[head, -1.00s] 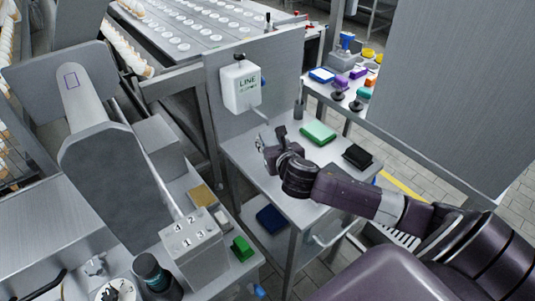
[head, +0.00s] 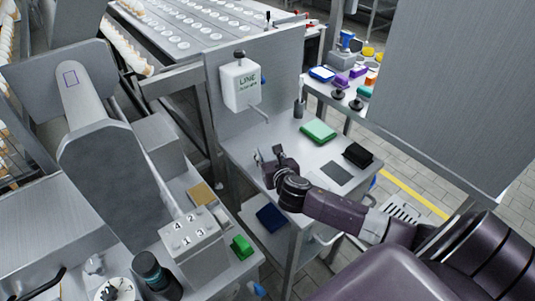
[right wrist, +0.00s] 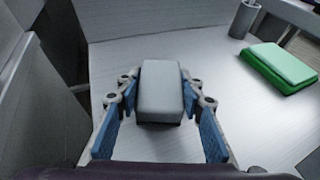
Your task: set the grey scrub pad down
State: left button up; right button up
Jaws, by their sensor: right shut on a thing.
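The grey scrub pad (right wrist: 161,88) is a light grey block with a dark underside, between the fingertips of my right gripper (right wrist: 160,103) in the right wrist view. The gripper's blue-lined fingers stand on both sides of the pad and are shut on it. In the head view my right gripper (head: 266,165) is low over the left part of the small steel table (head: 262,141); the pad is hard to make out there. I cannot tell whether the pad touches the tabletop. My left gripper is not in view.
A green pad (head: 318,131) and a black item (head: 358,155) lie to the right on the table, with a flat dark grey patch (head: 336,172) near them. A dispenser (head: 241,86) hangs on the back panel (head: 283,75). A grey cup (right wrist: 244,17) stands at the back.

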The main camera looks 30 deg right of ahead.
jog(key=o, duration=0.9)
jog(key=shift+c, duration=0.2)
jog(key=shift+r, duration=0.2)
jog(key=shift+s+a, duration=0.1)
jog(key=shift+s, duration=0.2)
jog(key=v, duration=1.1)
jog(key=shift+s+r, duration=0.15)
jog(key=shift+s, duration=0.05)
